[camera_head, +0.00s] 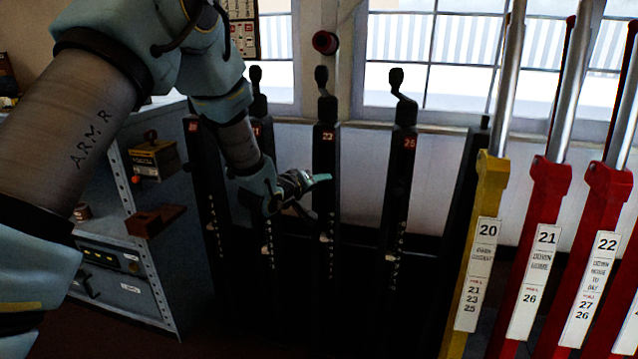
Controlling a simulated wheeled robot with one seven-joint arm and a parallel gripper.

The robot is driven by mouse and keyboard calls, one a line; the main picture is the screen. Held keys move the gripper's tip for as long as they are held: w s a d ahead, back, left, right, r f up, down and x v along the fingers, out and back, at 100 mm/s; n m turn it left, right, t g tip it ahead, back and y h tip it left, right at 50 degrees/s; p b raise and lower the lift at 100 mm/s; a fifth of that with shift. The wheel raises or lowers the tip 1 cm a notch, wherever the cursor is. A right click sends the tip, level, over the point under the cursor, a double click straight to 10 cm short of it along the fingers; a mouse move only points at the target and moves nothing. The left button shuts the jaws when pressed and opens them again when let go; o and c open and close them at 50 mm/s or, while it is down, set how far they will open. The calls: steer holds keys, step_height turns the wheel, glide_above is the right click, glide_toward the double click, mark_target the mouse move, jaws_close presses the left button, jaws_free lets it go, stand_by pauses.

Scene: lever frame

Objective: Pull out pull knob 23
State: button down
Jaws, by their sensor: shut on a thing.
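The number 23 plate (327,136) is on a tall black post (326,165) left of the middle. A black handle (322,78) tops this post. My gripper (316,195) is at the left front of post 23, below the plate. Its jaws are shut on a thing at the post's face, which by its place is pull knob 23. The knob is too dark to make out between the fingers. A teal fingertip shows against the post. How far out the knob stands cannot be told.
A similar black post 25 (404,170) stands to the right, and others stand to the left. Yellow lever 20 (489,180) and red levers 21 (552,185) and 22 (608,190) rise at the right. A grey cabinet (150,260) stands at the left, below my arm.

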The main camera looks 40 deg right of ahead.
steer(key=shift+s+a, duration=0.7)
steer(key=shift+a, duration=0.35)
steer(key=shift+f, duration=0.1)
steer(key=c, duration=0.5)
jaws_free()
steer(key=shift+c, duration=0.2)
steer(key=b+v, duration=0.1)
steer(key=v, duration=1)
